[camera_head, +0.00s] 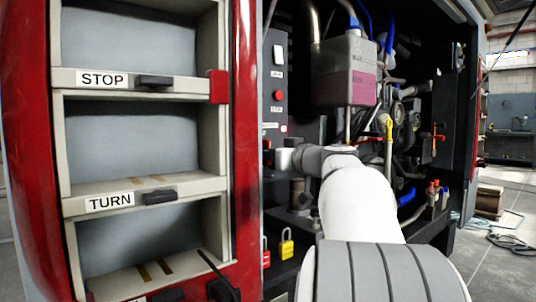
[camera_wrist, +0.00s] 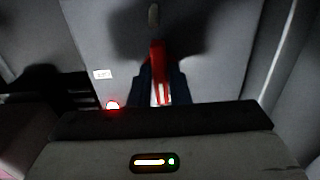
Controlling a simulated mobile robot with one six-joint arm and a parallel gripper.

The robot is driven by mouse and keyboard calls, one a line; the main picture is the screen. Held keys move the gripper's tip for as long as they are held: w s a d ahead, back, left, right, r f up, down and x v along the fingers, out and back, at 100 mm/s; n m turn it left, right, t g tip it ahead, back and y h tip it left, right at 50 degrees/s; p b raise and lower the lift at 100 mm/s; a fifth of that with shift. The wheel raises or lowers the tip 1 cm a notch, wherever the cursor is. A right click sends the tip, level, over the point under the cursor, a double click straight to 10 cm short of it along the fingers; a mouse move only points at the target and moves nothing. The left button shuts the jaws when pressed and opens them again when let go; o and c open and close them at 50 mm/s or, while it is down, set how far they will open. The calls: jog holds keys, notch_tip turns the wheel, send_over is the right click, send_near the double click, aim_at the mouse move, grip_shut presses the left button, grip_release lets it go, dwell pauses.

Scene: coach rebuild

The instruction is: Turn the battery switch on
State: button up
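In the wrist view a red switch handle (camera_wrist: 157,62) stands out from a grey panel. The two dark fingers of my gripper (camera_wrist: 160,88) are on either side of it, with the handle between them. I cannot tell whether they press on it. A red lamp (camera_wrist: 112,105) glows to the left of the fingers, below a small white label (camera_wrist: 102,74). In the head view my wrist reaches the lower part of the dark control panel (camera_head: 273,85), and the fingers and red handle cannot be made out there.
The control panel carries a white rocker (camera_head: 278,54) and a red button (camera_head: 279,95). A red pillar and shelves labelled STOP (camera_head: 102,79) and TURN (camera_head: 108,202) stand left. The engine tank (camera_head: 345,75) and pipes are right. A yellow padlock (camera_head: 286,246) hangs below.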

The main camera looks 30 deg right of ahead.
jog(key=o, duration=0.6)
jog(key=shift+c, duration=0.2)
jog(key=shift+s, duration=0.1)
jog(key=s+d, duration=0.1)
jog(key=s, duration=0.7)
jog(key=shift+s+d, duration=0.15)
jog(key=shift+s, duration=0.25)
